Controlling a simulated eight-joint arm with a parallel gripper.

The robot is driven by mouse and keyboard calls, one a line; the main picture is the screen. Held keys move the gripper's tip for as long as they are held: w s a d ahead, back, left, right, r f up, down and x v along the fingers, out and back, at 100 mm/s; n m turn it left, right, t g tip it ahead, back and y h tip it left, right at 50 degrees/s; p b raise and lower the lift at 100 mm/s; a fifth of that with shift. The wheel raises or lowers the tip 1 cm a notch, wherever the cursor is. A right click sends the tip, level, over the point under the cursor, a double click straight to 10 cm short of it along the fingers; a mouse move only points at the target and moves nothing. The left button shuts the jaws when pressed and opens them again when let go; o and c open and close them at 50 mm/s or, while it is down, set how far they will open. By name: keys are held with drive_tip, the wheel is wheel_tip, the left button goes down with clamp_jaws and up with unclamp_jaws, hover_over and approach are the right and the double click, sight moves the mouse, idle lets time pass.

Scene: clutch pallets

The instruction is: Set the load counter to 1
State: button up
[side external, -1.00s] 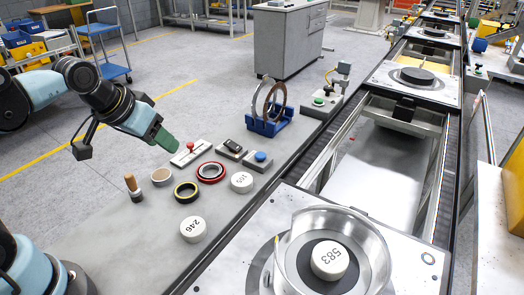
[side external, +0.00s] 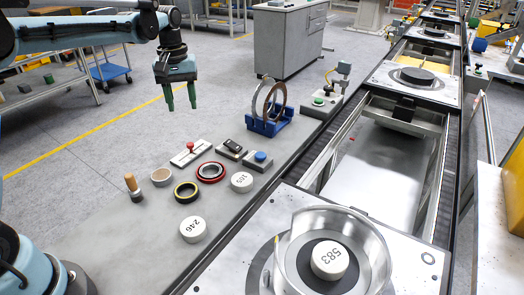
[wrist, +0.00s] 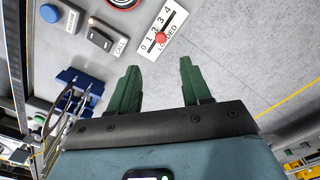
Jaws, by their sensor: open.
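The load counter (side external: 190,153) is a white plate on the bench with a red knob (side external: 190,147). In the wrist view the plate (wrist: 172,22) shows the digits 0 to 4 and the word LOADED. The red knob (wrist: 160,38) stands toward the low-number end; I cannot tell exactly which digit it marks. My gripper (side external: 181,106) is open and empty, pointing down, well above the floor beside the bench. Its green fingers also show in the wrist view (wrist: 158,66), apart from the counter.
A call switch (side external: 231,148) and a blue release button (side external: 260,157) sit beside the counter. Red (side external: 210,172) and yellow-black (side external: 187,192) rings, white discs (side external: 193,229) and a blue ring stand (side external: 268,126) share the bench. The space around my gripper is clear.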

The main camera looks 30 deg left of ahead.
sight(190, 143)
wheel_tip(190, 143, down, 12)
drive_tip(key=shift+w+a+f, duration=0.1)
drive_tip(key=shift+f, duration=0.1)
idle(0.4)
drive_tip(key=shift+c, duration=0.3)
clamp_jaws()
